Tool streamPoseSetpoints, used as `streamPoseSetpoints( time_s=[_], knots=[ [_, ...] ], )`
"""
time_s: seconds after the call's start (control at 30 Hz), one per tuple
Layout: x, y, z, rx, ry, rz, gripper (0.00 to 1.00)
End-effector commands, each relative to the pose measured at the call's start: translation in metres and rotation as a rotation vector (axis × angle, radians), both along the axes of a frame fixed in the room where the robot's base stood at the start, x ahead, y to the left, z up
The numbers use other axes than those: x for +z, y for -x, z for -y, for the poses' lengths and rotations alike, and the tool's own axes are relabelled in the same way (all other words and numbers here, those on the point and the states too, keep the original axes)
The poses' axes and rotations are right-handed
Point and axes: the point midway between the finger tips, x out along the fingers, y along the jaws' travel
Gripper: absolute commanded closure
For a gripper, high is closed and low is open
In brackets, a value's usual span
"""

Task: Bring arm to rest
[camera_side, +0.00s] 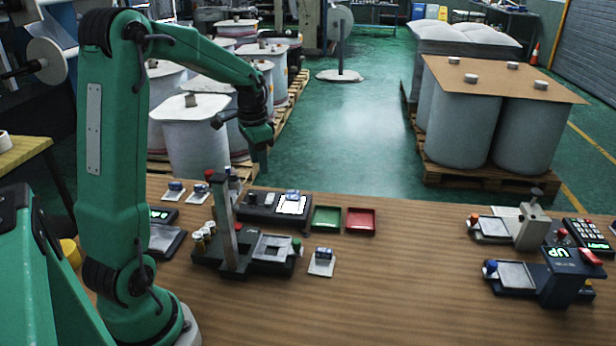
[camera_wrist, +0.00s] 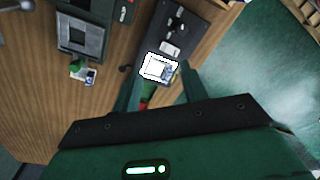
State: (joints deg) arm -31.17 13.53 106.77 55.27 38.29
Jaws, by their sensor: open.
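My green arm stands at the left of the side view and reaches over the wooden table. My gripper (camera_side: 262,160) hangs above the back edge of the table, over the dark device with the lit white pad. In the wrist view my gripper (camera_wrist: 158,88) shows two green fingers spread apart. Between them, farther down, is the lit white pad (camera_wrist: 158,67) with a small blue and white piece on it. The same pad shows in the side view (camera_side: 292,206). I see nothing held between the fingers.
A dark station with an upright post (camera_side: 228,225) stands left of centre. A green tray (camera_side: 326,219) and a red tray (camera_side: 361,222) lie beside the pad. More devices (camera_side: 530,270) stand at the right. The table's middle is clear.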

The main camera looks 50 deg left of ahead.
Motion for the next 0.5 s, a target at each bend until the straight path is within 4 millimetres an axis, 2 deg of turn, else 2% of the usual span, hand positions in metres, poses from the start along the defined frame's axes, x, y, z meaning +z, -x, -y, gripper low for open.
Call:
streamPoseSetpoints(
  time_s=[0.03,0.2,0.5],
  knots=[
    [0.01,0.002,0.013,-0.001,-0.008,0.017,0.57],
    [0.036,0.011,0.052,0.015,-0.024,0.071,0.57],
    [0.068,0.04,0.115,0.042,-0.032,0.174,0.57]
  ],
)
